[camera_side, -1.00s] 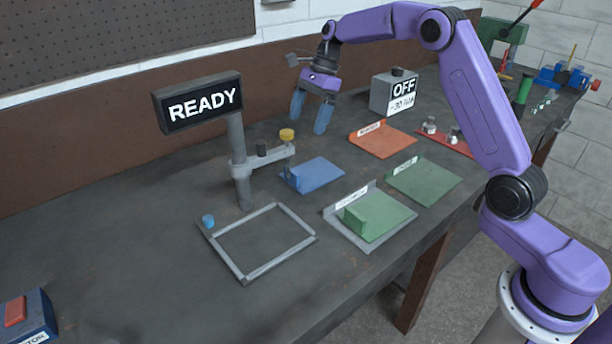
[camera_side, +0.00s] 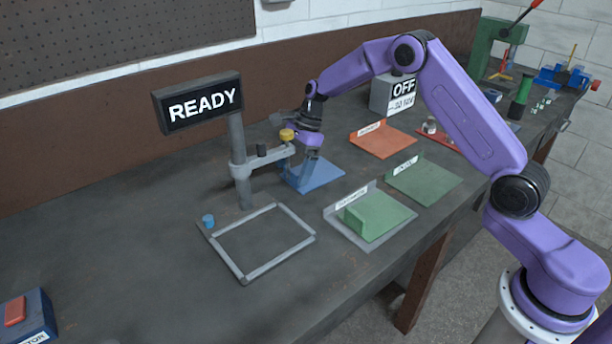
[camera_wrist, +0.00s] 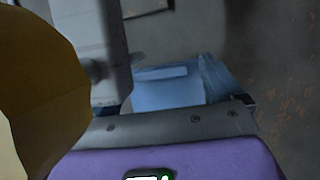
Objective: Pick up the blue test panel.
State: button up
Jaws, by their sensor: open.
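The blue test panel (camera_side: 322,174) lies flat on the bench below the clamp arm of the READY stand, and has a small raised blue tab at its left side. My gripper (camera_side: 304,176) is open and low over the panel's left part, near the tab. Its bluish see-through fingers partly hide the tab, and I cannot tell whether they touch it. In the wrist view the panel (camera_wrist: 165,94) shows beyond the purple gripper body, with a blue finger (camera_wrist: 216,76) at its right.
The READY stand (camera_side: 240,165) with its yellow knob (camera_side: 287,135) is close to the left of my gripper. A grey frame (camera_side: 262,242) lies in front. A green panel sits in a grey tray (camera_side: 372,244). Orange (camera_side: 383,140) and green (camera_side: 425,181) plates lie right.

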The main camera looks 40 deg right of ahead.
jog(key=shift+x, duration=0.85)
jog(key=shift+r, duration=0.1)
jog(key=shift+c, duration=0.3)
jog(key=c, duration=1.4)
jog(key=shift+c, duration=0.2)
